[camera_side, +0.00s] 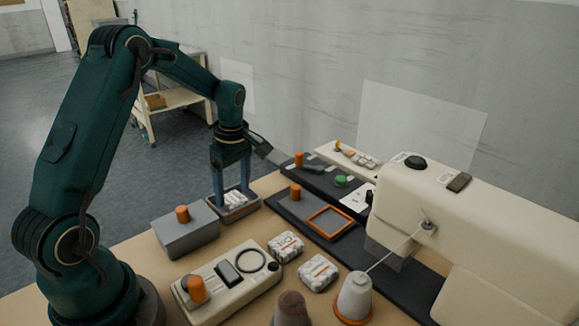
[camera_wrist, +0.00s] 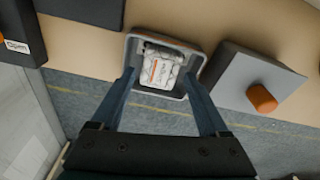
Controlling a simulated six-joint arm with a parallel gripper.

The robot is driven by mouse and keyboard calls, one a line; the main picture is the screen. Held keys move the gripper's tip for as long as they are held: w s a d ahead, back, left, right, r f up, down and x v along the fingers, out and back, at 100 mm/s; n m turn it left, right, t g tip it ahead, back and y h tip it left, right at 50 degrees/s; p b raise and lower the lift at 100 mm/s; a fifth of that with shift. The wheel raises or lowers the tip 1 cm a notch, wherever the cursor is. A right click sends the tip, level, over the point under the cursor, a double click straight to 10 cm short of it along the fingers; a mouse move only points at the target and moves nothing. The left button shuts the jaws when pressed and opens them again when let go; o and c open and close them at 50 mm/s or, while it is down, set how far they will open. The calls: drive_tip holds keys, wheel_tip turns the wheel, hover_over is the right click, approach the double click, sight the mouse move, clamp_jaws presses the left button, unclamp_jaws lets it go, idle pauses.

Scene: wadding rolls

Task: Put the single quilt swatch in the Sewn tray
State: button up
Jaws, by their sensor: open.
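A pale, patterned, padded bundle with an orange band (camera_wrist: 157,70), probably the quilt swatch, lies inside a small grey tray with a brownish rim (camera_wrist: 190,48). In the side view the bundle (camera_side: 236,199) shows between my fingers in the tray (camera_side: 240,211). No label reading Sewn is legible on this tray. My gripper (camera_side: 232,193) points down over the tray, fingers spread. In the wrist view my gripper (camera_wrist: 160,76) has one finger on each side of the bundle, with gaps. Whether the fingertips touch the tray cannot be told.
Two similar banded bundles (camera_side: 286,246) (camera_side: 318,273) lie on the table. A grey box with an orange knob (camera_side: 187,238) stands beside the tray. A cream control panel (camera_side: 228,285), an orange square frame (camera_side: 331,222), a thread cone (camera_side: 354,297) and a sewing machine (camera_side: 470,215) crowd the rest.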

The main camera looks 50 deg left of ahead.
sight(238, 201)
drive_tip(key=s+d+r+m+t, duration=0.2)
drive_tip(key=d+r+m, duration=0.35)
drive_tip(key=r, duration=0.85)
drive_tip(key=s+d+f+m+t+h, duration=0.1)
drive_tip(key=s+d+m+t, duration=0.2)
drive_tip(key=s+d+m, duration=0.8)
drive_tip(key=shift+s+d+f+m+t, duration=0.2)
drive_tip(key=shift+s+m+t, duration=0.3)
drive_tip(key=shift+m, duration=1.35)
